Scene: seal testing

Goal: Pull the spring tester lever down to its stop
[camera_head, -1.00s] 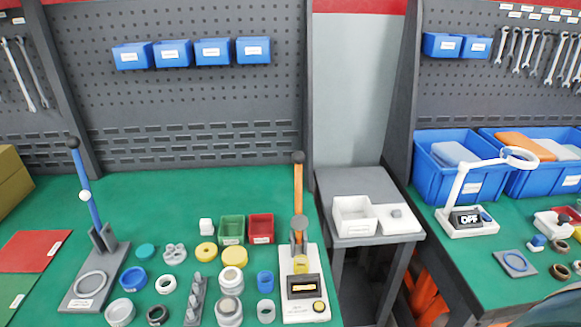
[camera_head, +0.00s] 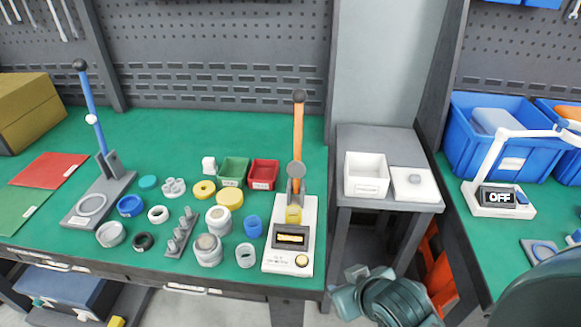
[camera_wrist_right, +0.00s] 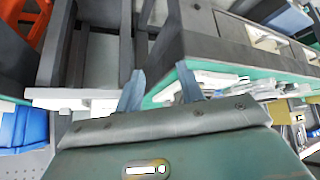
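The spring tester (camera_head: 307,223) is a white base with a small display and a yellow part, standing at the right front of the left green bench. Its orange lever (camera_head: 298,130) stands nearly upright with a black knob (camera_head: 299,96) on top. My right gripper (camera_head: 345,285) is low in the gap between the benches, right of the tester and apart from it. In the right wrist view its two fingers (camera_wrist_right: 160,72) are spread with nothing held between them. My left gripper is not in view.
A second stand with a blue lever (camera_head: 90,115) is at the left. Several rings, jars and small bins lie between the stands. A grey side table (camera_head: 385,140) with a white box (camera_head: 366,175) stands right of the tester. Another green bench (camera_head: 480,250) is further right.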

